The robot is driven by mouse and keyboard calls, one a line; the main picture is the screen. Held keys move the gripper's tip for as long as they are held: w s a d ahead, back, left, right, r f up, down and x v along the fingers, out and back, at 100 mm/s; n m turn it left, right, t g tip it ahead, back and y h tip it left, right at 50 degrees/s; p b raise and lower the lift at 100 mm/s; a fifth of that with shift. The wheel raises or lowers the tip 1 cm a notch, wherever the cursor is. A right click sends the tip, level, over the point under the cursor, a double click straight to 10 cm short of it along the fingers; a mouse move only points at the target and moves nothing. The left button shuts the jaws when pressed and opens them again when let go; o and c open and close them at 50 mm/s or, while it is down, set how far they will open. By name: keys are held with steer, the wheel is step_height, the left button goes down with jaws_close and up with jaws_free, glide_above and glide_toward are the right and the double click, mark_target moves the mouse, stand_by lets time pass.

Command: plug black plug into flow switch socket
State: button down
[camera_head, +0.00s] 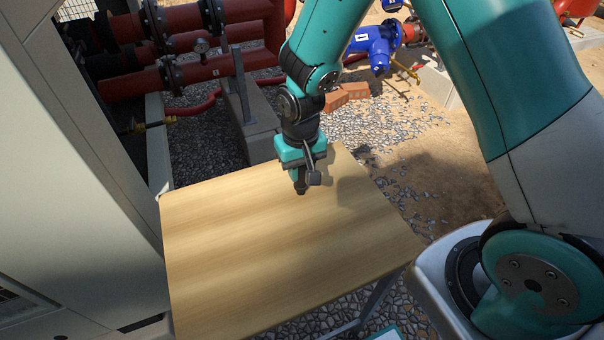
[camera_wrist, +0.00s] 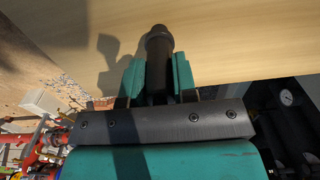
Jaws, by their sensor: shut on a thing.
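My gripper (camera_head: 302,172) is over the far part of the wooden table, pointing down. It is shut on the black plug (camera_wrist: 158,62), a dark cylinder held between its two teal fingers in the wrist view. In the head view the plug's tip (camera_head: 300,188) shows below the fingers, above the table top; I cannot tell exactly how far above. A shadow of the gripper falls on the wood in the wrist view. I cannot make out the flow switch socket in either view.
The wooden table (camera_head: 270,250) is otherwise bare. A pale cabinet (camera_head: 70,200) stands close along its left side. Red pipes (camera_head: 215,65) with a gauge run behind the table. A blue valve (camera_head: 375,45) and orange bricks (camera_head: 347,95) are farther back on gravel.

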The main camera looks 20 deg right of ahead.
steer(key=shift+r+p, duration=3.15)
steer(key=shift+r, duration=0.05)
